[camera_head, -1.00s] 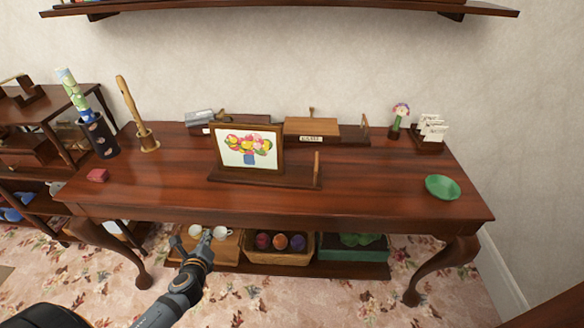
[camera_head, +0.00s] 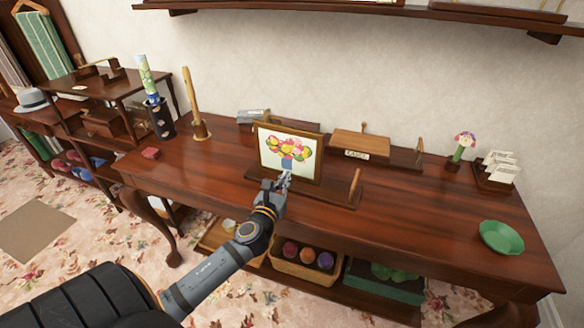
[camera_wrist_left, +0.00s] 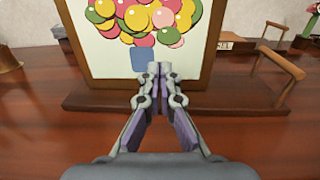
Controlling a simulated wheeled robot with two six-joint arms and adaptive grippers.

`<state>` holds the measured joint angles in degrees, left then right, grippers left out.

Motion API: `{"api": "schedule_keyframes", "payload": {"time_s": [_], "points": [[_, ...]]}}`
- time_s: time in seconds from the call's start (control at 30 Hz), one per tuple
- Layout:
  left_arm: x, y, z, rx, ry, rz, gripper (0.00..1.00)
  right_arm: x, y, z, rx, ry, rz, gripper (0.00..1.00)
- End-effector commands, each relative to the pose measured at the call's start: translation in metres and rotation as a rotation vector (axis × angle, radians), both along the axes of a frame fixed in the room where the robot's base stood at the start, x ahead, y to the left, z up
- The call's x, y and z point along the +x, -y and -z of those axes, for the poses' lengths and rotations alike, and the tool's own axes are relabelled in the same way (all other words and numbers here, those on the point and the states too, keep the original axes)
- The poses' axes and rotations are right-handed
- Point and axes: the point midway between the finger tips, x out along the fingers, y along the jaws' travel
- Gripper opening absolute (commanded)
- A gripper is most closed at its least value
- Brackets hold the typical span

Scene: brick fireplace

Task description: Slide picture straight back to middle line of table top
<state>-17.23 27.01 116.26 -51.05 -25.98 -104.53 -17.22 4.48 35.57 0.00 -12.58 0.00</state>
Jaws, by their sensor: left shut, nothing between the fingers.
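The picture (camera_head: 268,151) is a framed painting of colourful round flowers in a blue vase. It stands upright on a dark wooden stand (camera_head: 335,192) with a small post at its right end, near the front middle of the table top (camera_head: 430,220). My left gripper (camera_head: 284,180) is shut and empty, in front of the picture's lower part. My right gripper is not in view.
Behind the picture stand a grey object (camera_head: 252,116) and a wooden box with a label (camera_head: 360,144). A green bowl (camera_head: 501,237), a card holder (camera_head: 495,172) and a flower figure (camera_head: 461,147) are at the right. A red block (camera_head: 150,153) lies at the left.

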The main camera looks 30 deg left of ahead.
Motion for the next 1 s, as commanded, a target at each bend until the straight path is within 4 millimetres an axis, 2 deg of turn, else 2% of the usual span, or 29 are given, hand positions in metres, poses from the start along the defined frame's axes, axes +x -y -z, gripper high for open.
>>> {"api": "schedule_keyframes", "payload": {"time_s": [0.1,0.27,0.43,0.77,0.87,1.0], "points": [[0.024,-0.006,-0.002,-0.003,0.002,-0.002,0.00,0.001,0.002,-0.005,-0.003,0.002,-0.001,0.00],[0.045,-0.011,-0.001,-0.001,0.000,-0.001,0.00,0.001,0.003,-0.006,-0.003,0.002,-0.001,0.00],[0.053,-0.013,0.000,0.000,-0.001,0.001,0.00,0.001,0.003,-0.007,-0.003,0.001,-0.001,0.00],[0.054,-0.013,0.000,0.000,-0.002,0.000,0.00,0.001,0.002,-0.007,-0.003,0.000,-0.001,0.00],[0.065,-0.016,-0.002,-0.001,0.000,-0.003,0.00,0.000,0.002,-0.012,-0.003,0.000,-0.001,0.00],[0.093,-0.023,-0.004,-0.003,0.001,-0.002,0.00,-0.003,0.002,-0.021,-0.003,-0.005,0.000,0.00]]}}
